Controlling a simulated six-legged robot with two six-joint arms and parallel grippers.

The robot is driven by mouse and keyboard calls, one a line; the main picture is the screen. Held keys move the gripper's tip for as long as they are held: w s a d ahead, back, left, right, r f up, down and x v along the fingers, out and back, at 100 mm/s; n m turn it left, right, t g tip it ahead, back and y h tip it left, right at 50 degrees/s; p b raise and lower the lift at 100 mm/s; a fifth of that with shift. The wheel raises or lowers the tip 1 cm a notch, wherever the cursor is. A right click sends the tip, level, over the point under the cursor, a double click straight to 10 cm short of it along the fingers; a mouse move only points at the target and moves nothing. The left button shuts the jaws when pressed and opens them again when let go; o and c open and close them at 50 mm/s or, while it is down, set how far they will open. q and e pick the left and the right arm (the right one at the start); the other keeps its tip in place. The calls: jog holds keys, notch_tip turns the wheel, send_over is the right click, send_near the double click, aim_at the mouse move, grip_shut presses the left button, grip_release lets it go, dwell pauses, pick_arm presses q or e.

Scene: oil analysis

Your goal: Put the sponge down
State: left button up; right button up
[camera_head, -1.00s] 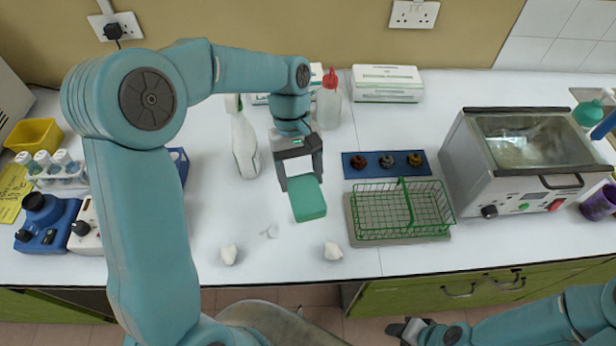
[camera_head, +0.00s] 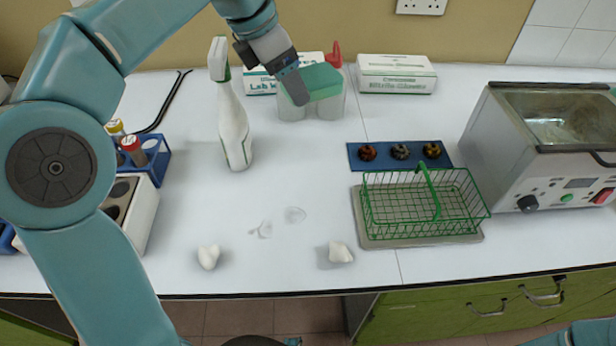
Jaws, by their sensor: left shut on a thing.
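The green sponge (camera_head: 318,80) is held in my left gripper (camera_head: 301,88), high in the picture. It appears in front of the red-capped wash bottle (camera_head: 333,100) and a glove box. The gripper is shut on the sponge and partly hides its near side. I cannot tell how far the sponge is above the bench (camera_head: 300,180). My right gripper is out of view; only a bit of teal arm shows at the lower right corner.
A spray bottle (camera_head: 231,125) stands left of the sponge. A green wire basket (camera_head: 420,205) sits on a grey tray, below a blue holder (camera_head: 363,168). A metal bath (camera_head: 545,165) stands at right. White crumpled pieces (camera_head: 208,257) (camera_head: 340,253) lie near the front edge. The middle is mostly clear.

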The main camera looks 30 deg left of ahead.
pick_arm(q)
jog(key=b, duration=0.4)
send_over(300, 171)
jog(key=s, duration=0.1)
jog(key=f, duration=1)
jog(key=a+f, duration=0.1)
jog(key=f, duration=0.4)
jog(key=shift+s, duration=0.2)
notch_tip(300, 171, down, 4)
jog(key=shift+f+b, duration=0.1)
jog(key=shift+b, duration=0.65)
jog(key=shift+w+f, duration=0.1)
jog(key=shift+f, duration=0.35)
jog(key=o, duration=1)
jog(key=shift+f, duration=0.1)
